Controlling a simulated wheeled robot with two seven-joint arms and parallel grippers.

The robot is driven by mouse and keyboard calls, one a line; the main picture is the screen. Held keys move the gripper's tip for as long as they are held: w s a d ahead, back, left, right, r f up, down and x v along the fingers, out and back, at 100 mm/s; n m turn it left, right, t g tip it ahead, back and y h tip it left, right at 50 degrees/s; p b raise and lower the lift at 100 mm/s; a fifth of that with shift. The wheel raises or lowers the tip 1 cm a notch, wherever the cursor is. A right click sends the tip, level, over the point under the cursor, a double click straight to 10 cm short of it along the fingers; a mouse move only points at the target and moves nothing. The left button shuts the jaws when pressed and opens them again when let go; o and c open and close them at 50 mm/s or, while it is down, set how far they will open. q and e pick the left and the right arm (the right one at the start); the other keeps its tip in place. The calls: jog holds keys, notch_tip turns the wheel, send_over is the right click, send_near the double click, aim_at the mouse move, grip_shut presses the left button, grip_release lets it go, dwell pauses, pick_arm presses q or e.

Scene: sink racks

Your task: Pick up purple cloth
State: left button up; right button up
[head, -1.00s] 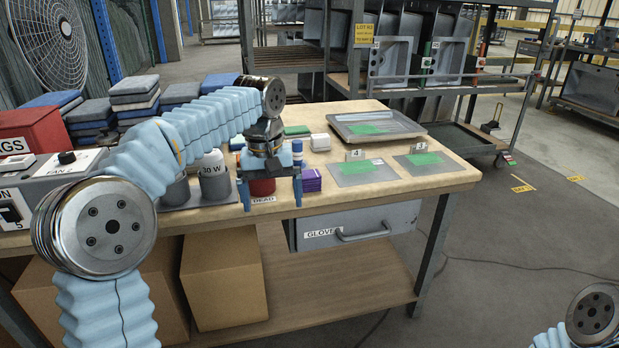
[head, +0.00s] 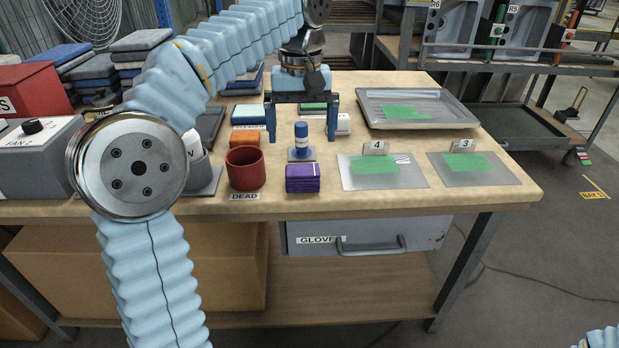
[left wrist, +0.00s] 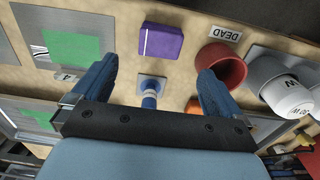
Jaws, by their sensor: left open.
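The purple cloth (head: 302,178) is a folded stack lying on the wooden table near its front edge, just right of the red cup. It also shows in the left wrist view (left wrist: 161,41), beyond the fingertips. My left gripper (head: 302,140) is open and empty above the table, farther back than the cloth and apart from it. My right gripper is out of view; only a bit of my right arm shows at the lower right corner.
A red cup (head: 245,170) stands left of the cloth. Plates with green patches and tags 4 (head: 383,171) and 3 (head: 474,168) lie to the right. An orange block (head: 245,138) and a metal tray (head: 416,108) are farther back.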

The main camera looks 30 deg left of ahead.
aim_at(303, 169)
pick_arm(q)
notch_tip(303, 169, down, 5)
jog(key=shift+r+b, duration=0.15)
jog(key=shift+b, duration=0.35)
notch_tip(303, 169, down, 5)
jog(key=shift+s+d+r+b, duration=0.1)
jog(key=shift+b, duration=0.55)
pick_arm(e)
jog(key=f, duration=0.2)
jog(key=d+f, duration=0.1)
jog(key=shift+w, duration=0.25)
pick_arm(q)
jog(key=c, duration=1)
